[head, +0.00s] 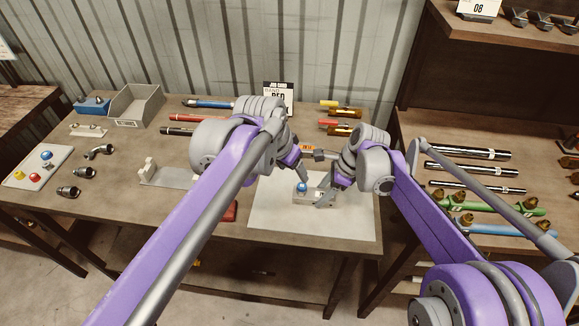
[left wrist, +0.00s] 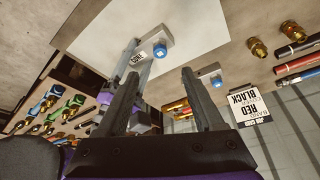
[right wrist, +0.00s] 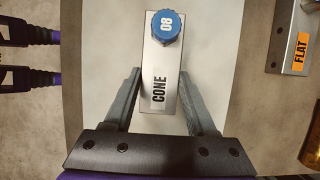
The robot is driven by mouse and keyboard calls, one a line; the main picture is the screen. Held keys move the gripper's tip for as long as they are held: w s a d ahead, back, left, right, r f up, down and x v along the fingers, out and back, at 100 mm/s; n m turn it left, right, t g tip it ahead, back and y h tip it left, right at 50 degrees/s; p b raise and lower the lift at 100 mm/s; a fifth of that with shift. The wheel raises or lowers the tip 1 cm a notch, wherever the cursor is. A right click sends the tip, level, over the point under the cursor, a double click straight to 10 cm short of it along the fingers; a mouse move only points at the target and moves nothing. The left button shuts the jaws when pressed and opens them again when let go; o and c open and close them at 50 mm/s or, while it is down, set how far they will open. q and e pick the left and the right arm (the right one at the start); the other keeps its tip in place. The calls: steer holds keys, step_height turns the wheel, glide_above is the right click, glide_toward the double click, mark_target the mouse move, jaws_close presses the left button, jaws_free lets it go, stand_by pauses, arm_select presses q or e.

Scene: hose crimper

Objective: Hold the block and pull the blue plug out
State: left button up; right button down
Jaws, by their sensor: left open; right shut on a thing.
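The silver block (head: 313,198) with a CONE label lies on the white mat (head: 272,217). The blue plug (head: 302,187), marked 08, sits in one end of the block; it also shows in the right wrist view (right wrist: 166,27). My right gripper (right wrist: 163,85) is shut on the block's sides, with the label between the fingers and the plug beyond the fingertips. My left gripper (head: 301,176) is open and empty, just above the plug. In the left wrist view, the block and plug (left wrist: 160,50) appear beyond the left fingertips.
Another block with an orange FLAT label (right wrist: 299,42) lies behind the mat. A job card (head: 278,97) stands at the back. Brass fittings, coloured hoses and a grey bin (head: 137,105) lie around the bench. A tray of coloured plugs (head: 38,167) is at far left.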

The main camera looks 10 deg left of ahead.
mark_target(301, 186)
arm_select(q)
steer(key=x, duration=1.1)
steer(key=shift+r, duration=0.1)
jaws_close()
stand_by(1.6)
